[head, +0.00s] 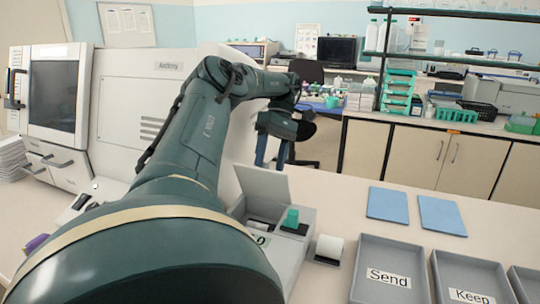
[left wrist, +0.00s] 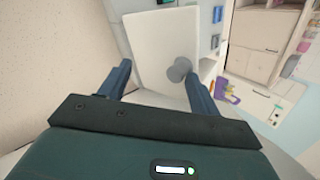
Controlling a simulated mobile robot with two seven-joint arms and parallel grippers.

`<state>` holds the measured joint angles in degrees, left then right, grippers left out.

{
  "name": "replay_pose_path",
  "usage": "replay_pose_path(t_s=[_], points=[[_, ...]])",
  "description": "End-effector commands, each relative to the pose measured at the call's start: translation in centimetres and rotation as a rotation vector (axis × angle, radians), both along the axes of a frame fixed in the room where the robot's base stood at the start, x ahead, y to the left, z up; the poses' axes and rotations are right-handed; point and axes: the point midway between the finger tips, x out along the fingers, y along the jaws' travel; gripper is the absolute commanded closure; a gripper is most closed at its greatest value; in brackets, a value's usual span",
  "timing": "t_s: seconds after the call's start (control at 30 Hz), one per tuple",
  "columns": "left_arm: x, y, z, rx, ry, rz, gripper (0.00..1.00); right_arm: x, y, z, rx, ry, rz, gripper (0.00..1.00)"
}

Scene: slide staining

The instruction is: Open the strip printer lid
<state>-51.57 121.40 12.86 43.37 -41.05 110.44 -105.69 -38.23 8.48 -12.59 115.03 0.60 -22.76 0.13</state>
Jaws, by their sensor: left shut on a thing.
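The strip printer (head: 285,247) is a small grey box on the bench, with a green block (head: 291,218) on top. Its grey lid (head: 264,187) stands raised, nearly upright, at the back of the box. My left gripper (head: 272,160) points down just above the lid's top edge. In the left wrist view its two blue fingers (left wrist: 163,78) stand on either side of a pale panel (left wrist: 155,42), which looks like the lid. A grey round knob (left wrist: 179,69) shows near the right finger. The exact contact is hard to see. My right gripper is out of view.
A paper roll (head: 328,248) stands right of the printer. Grey trays, one marked Send (head: 388,276) and one Keep (head: 472,297), lie to the right. Two blue pads (head: 387,203) lie behind them. A large white machine (head: 140,105) stands left, beside my arm.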

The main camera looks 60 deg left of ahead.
Motion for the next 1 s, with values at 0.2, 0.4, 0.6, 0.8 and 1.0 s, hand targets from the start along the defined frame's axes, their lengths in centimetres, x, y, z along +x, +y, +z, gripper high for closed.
replay_pose_path(t_s=[0.2, 0.4, 0.6, 0.8, 1.0], points=[[-0.2, 0.5, -0.9, 0.013, -0.004, 0.002, 0.58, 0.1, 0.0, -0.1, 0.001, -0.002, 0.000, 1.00], [-0.2, 0.4, -0.3, 0.015, -0.005, 0.002, 0.58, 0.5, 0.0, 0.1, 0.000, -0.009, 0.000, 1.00], [-0.1, 0.1, 3.5, 0.016, -0.008, -0.001, 0.58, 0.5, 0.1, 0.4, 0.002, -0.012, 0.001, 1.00], [-0.2, -0.4, 9.0, 0.014, -0.004, -0.003, 0.58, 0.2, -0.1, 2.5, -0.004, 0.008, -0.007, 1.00], [-0.3, -0.6, 10.0, 0.011, -0.001, -0.002, 0.58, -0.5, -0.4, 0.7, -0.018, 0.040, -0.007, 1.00]])
